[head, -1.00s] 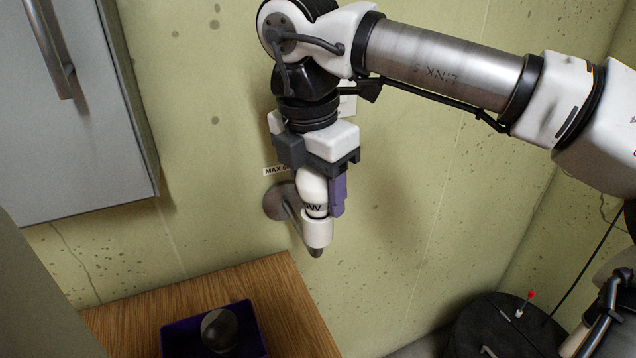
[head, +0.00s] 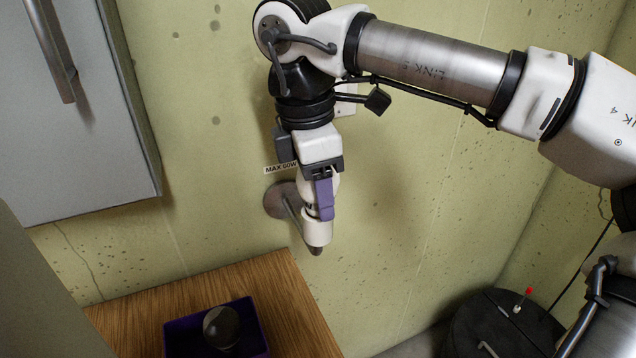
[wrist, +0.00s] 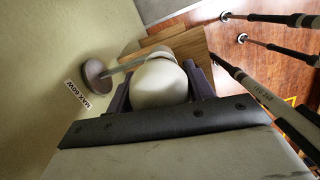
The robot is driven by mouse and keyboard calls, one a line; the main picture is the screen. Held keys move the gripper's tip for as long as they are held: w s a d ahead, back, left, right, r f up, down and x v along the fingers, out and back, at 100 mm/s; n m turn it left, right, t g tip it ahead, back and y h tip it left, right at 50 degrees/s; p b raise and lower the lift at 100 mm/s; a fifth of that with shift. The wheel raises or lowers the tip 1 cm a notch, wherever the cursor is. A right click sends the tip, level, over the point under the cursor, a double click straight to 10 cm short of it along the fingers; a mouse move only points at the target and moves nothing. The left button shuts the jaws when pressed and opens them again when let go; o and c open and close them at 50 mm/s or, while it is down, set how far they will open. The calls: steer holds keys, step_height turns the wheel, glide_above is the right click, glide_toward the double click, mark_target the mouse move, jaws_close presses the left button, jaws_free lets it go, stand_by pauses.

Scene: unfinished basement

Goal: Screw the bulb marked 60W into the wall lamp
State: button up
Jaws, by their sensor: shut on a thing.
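The wall lamp has a round grey wall plate (head: 279,201), a thin arm and a white socket (head: 317,232) that opens upward. A label reading MAX 60W (head: 281,168) is on the wall just above the plate. My gripper (head: 325,200) points down over the socket with its purple fingers shut on a white bulb (head: 307,188). The bulb's base is at the socket's mouth; how deep it sits is hidden. In the wrist view the bulb (wrist: 159,82) is between both fingers, with the wall plate (wrist: 97,80) to its left. The bulb's marking is turned out of sight now.
A wooden table (head: 281,297) below bears a dark purple tray (head: 258,323) with a dark round bulb (head: 221,327) in it. A grey cabinet (head: 95,130) hangs at left. A black round drum (head: 470,329) stands at lower right.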

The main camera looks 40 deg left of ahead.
steer(key=o, duration=1)
steer(key=shift+o, duration=0.2)
steer(key=r+p, duration=0.1)
steer(key=r, duration=0.3)
steer(key=r+p, duration=0.2)
steer(key=r, duration=0.2)
steer(key=s+a+r+p, duration=0.1)
steer(key=r, duration=0.3)
steer(key=shift+s+r+p, duration=0.1)
steer(key=shift+r+p, duration=0.75)
